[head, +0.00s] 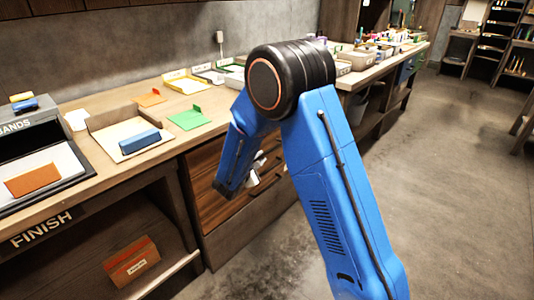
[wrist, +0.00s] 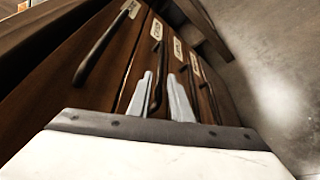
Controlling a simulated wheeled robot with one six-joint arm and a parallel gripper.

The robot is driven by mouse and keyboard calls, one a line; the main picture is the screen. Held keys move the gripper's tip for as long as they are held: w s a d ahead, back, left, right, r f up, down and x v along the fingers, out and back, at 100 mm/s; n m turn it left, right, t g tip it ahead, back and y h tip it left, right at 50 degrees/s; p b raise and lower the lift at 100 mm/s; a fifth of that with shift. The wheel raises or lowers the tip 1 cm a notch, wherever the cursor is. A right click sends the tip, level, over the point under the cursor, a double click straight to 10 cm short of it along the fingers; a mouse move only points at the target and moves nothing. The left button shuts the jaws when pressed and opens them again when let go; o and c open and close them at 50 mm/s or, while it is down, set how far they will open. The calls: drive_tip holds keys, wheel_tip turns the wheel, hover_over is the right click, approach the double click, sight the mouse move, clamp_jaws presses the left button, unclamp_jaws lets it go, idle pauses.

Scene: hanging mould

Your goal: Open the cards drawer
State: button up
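The wooden drawer unit (head: 207,185) stands under the counter, partly hidden by my arm in the head view. The wrist view shows its fronts, each with a dark bar handle and a small pale label. The labels are too blurred to read, so I cannot tell which is the cards drawer. The drawers look shut. My gripper (wrist: 162,96) is open in the wrist view, its two pale fingers on either side of the second front's handle (wrist: 157,78). I cannot tell whether they touch it. In the head view my gripper (head: 256,180) is at the drawer fronts.
The counter above holds a tray with a blue block (head: 140,141), a green card holder (head: 188,118) and an orange one (head: 150,98). A red-brown box (head: 131,262) sits on the shelf marked FINISH. Open concrete floor (head: 455,190) lies to the right.

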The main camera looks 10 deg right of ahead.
sight(265, 154)
drive_tip(key=x, duration=0.8)
drive_tip(key=shift+f, duration=0.1)
clamp_jaws()
